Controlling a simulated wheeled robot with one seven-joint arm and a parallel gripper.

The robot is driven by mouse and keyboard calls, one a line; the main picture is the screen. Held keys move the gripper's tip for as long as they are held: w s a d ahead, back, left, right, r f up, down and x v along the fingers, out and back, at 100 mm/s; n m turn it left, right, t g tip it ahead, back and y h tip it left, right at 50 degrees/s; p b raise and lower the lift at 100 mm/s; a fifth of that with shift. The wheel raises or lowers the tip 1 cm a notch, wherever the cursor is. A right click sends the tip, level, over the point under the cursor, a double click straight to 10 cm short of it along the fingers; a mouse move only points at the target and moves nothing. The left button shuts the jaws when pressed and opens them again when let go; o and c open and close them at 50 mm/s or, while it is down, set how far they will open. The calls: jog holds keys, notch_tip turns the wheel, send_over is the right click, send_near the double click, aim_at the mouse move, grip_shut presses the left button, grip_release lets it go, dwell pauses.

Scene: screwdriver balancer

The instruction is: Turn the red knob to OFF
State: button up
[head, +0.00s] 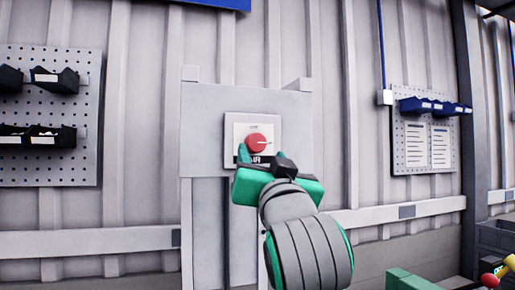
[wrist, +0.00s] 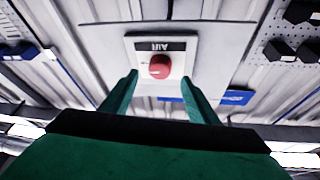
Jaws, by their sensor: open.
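The red knob (head: 255,143) sits on a small white panel (head: 239,131) mounted on a grey wall cabinet. A pale pointer mark on the knob points to the right in the head view. A black label, partly covered by my gripper in the head view, is under the knob. My gripper (head: 258,155) is open in front of the lower part of the panel. In the wrist view the view is upside down; the knob (wrist: 159,67) lies between and beyond the two green fingers of my gripper (wrist: 160,88), with space on both sides. It looks untouched.
A pegboard with black bins (head: 53,80) hangs at the left. Another board with blue bins (head: 435,106) and papers is at the right. A horizontal rail (head: 90,241) runs along the wall. Green and red items sit at the lower right. The space around the panel is clear.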

aim_at(257, 145)
jog(key=shift+x, duration=2.95)
jog(key=c, duration=1)
